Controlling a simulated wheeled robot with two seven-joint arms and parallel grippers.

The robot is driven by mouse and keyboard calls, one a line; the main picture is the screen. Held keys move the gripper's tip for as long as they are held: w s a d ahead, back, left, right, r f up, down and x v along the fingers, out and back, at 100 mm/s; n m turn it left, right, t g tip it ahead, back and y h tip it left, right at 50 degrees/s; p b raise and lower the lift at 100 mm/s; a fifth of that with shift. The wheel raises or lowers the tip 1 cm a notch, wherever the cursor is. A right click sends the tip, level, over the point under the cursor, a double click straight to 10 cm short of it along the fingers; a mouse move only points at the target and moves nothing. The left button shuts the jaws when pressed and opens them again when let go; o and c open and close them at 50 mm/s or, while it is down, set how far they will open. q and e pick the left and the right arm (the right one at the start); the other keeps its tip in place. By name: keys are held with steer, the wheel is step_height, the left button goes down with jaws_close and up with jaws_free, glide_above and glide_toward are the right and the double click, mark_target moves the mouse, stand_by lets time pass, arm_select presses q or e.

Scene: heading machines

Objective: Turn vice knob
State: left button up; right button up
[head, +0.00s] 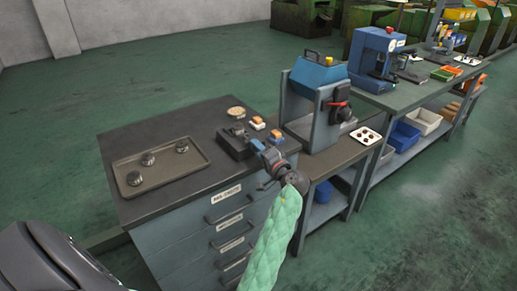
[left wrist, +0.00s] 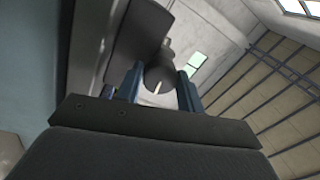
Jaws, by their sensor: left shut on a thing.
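The vice (head: 234,143) is a small dark block on the front right part of the dark cabinet top. My left gripper (head: 265,150) reaches the vice's front end at the cabinet's edge, with its green-sleeved arm below. In the head view the gripper mostly hides the knob. In the left wrist view the dark round knob (left wrist: 160,78) sits between the two blue-grey fingers of my left gripper (left wrist: 160,88), which is shut on it. The vice's dark body (left wrist: 140,32) rises behind. My right gripper is in neither view.
A brown tray (head: 128,179) with 3 dark round parts lies left on the cabinet top. A blue-topped machine (head: 318,95) stands close on the right. The floor (head: 190,70) behind the cabinet is clear.

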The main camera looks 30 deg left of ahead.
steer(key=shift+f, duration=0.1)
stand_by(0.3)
arm_select(q)
steer(key=o, duration=1)
steer(key=shift+w, duration=0.1)
steer(key=shift+f, duration=0.1)
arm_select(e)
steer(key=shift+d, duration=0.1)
